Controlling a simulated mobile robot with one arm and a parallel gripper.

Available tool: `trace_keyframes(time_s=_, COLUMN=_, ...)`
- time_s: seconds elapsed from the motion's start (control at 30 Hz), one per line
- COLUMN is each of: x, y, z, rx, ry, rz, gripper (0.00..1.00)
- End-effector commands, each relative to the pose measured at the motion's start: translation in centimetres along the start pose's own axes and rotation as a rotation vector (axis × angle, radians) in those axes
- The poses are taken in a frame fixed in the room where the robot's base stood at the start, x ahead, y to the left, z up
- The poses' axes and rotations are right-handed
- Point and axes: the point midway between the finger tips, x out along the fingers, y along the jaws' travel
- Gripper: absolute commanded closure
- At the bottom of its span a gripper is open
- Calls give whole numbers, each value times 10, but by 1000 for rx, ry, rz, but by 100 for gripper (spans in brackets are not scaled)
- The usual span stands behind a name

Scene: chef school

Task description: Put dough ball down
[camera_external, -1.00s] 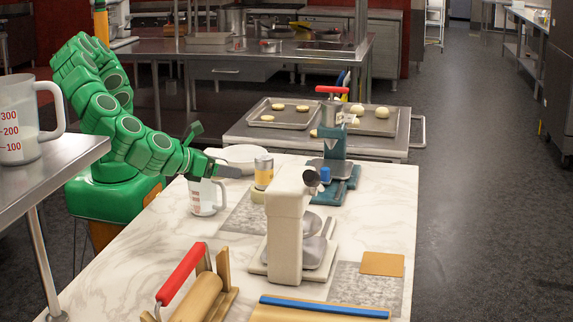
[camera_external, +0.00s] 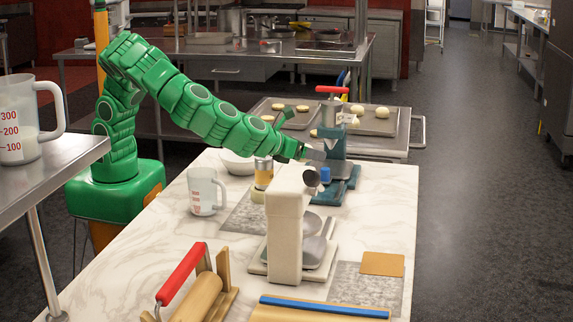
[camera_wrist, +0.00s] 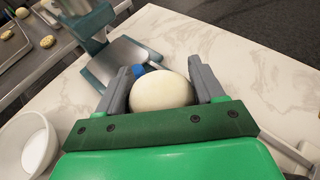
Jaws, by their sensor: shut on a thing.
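A pale, round dough ball (camera_wrist: 160,91) sits between the two grey fingers of my gripper (camera_wrist: 166,80) in the wrist view. The fingers are shut on its sides. The dough ball cannot be made out there.
A measuring cup (camera_external: 205,192) and white bowl (camera_external: 236,165) are at left. A tray (camera_external: 378,126) with dough balls lies on the table behind.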

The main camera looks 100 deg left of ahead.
Motion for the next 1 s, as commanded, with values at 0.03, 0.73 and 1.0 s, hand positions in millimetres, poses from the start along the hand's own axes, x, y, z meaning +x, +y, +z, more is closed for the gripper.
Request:
trace_keyframes(time_s=0.03, x=14, y=4, z=6, rx=0, ry=0, rz=4, gripper=66)
trace_keyframes(time_s=0.73, x=98, y=16, z=33, rx=19, ry=4, rz=0, gripper=66)
trace_keyframes(time_s=1.0, x=121, y=-4, z=27, rx=20, ry=3, rz=3, gripper=66)
